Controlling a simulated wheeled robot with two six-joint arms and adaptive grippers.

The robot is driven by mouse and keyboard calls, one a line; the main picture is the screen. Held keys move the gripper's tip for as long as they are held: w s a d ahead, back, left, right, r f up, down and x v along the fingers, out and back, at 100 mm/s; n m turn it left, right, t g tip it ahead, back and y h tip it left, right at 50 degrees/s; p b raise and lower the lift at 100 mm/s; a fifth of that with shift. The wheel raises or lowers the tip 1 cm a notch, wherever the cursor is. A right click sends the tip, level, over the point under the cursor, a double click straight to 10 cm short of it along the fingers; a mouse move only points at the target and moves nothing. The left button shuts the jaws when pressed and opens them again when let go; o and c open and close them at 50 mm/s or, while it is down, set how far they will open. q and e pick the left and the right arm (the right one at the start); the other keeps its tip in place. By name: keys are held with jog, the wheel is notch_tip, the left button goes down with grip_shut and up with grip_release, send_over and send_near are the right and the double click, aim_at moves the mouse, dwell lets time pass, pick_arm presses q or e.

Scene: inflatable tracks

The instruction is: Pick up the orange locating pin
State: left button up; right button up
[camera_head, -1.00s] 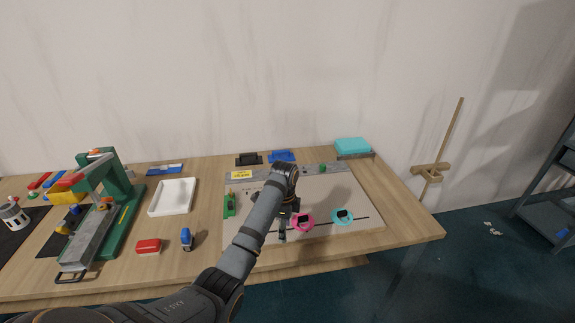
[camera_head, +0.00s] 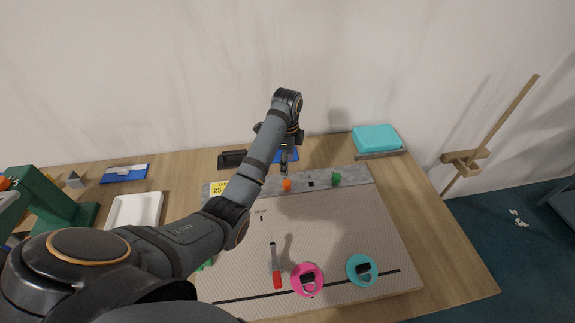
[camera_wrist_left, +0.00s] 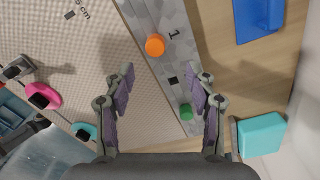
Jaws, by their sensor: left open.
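The orange locating pin (camera_head: 287,185) stands on the grey strip along the back of the mat. It also shows in the left wrist view (camera_wrist_left: 155,45), seen from above as a round orange top. My left gripper (camera_wrist_left: 162,82) is open and empty, and the pin lies just beyond its fingertips, between their lines. In the head view the left gripper (camera_head: 284,168) hangs over the strip just behind the orange pin. A green pin (camera_head: 336,179) stands on the same strip to the right. My right gripper is not in view.
A pink ring (camera_head: 308,279) and a teal ring (camera_head: 362,269) lie on the mat, with a red-handled tool (camera_head: 277,272) beside them. A blue holder (camera_wrist_left: 260,18) and a teal box (camera_head: 376,138) stand behind the strip. The mat's middle is mostly clear.

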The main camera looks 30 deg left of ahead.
aim_at(287, 183)
pick_arm(q)
jog(key=shift+s+d+f+p, duration=0.25)
jog(key=shift+s+f, duration=0.15)
jog(key=shift+s, duration=0.05)
jog(key=shift+s+d+f+p, duration=0.2)
jog(key=shift+s+f, duration=0.2)
jog(key=shift+s, duration=0.05)
jog(key=f, duration=0.2)
jog(key=shift+w+a+f, duration=0.25)
jog(key=shift+w+f, duration=0.05)
jog(key=shift+w+f+p, duration=0.1)
jog(key=shift+f+p, duration=0.55)
jog(key=shift+f, duration=0.1)
notch_tip(287, 183, down, 4)
jog(key=shift+a+r+p, duration=0.1)
jog(key=shift+r+p, duration=0.1)
jog(key=shift+p, duration=0.1)
jog(key=shift+f, duration=0.15)
jog(key=shift+c, duration=0.4)
jog(key=c, duration=0.5)
grip_shut()
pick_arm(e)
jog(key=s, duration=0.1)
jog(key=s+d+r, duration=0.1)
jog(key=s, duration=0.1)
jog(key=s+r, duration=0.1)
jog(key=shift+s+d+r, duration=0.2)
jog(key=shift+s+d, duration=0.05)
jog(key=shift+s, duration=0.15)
